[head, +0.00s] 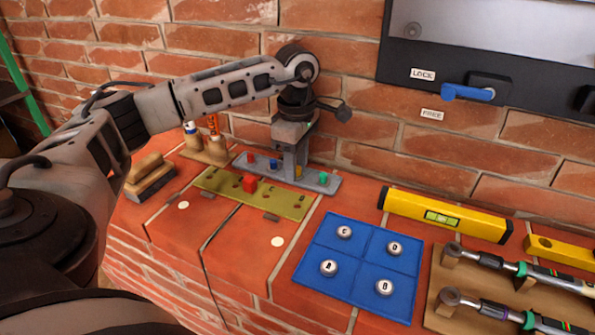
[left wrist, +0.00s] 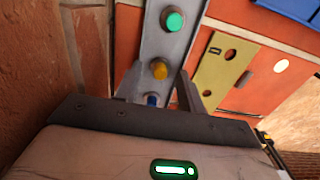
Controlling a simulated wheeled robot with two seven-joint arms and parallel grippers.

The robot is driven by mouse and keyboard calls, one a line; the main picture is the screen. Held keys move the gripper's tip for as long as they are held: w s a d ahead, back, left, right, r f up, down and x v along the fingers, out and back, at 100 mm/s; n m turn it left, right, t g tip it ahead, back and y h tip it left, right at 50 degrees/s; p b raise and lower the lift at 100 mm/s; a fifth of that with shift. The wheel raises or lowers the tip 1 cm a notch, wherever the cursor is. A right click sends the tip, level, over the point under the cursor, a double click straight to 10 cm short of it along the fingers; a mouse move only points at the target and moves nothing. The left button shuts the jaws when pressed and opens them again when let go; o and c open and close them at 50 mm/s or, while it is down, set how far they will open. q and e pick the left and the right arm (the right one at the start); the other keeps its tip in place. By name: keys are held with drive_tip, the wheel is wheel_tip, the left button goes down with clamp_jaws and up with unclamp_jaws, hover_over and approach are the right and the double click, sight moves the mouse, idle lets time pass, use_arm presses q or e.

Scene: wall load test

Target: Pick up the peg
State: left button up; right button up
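A grey rack (head: 318,187) on the brick ledge holds a red peg (head: 250,157), a blue peg (head: 273,164), a yellow peg (head: 299,171) and a green peg (head: 323,178), all upright. My left gripper (head: 294,171) points down at the rack, its fingers around the yellow peg's place. The left wrist view shows the fingers apart, with the yellow peg (left wrist: 159,70) in line with the gap, the green peg (left wrist: 174,20) beyond, and the blue peg (left wrist: 152,99) partly hidden. Contact with the yellow peg cannot be told. My right gripper is out of view.
A blue mat (head: 345,286) with lettered buttons, a yellow level (head: 440,214) and a wooden tool holder (head: 441,283) are to the right. The brick wall stands close behind.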

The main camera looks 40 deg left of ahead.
use_arm(q)
clamp_jaws()
drive_tip(key=shift+r, duration=0.1)
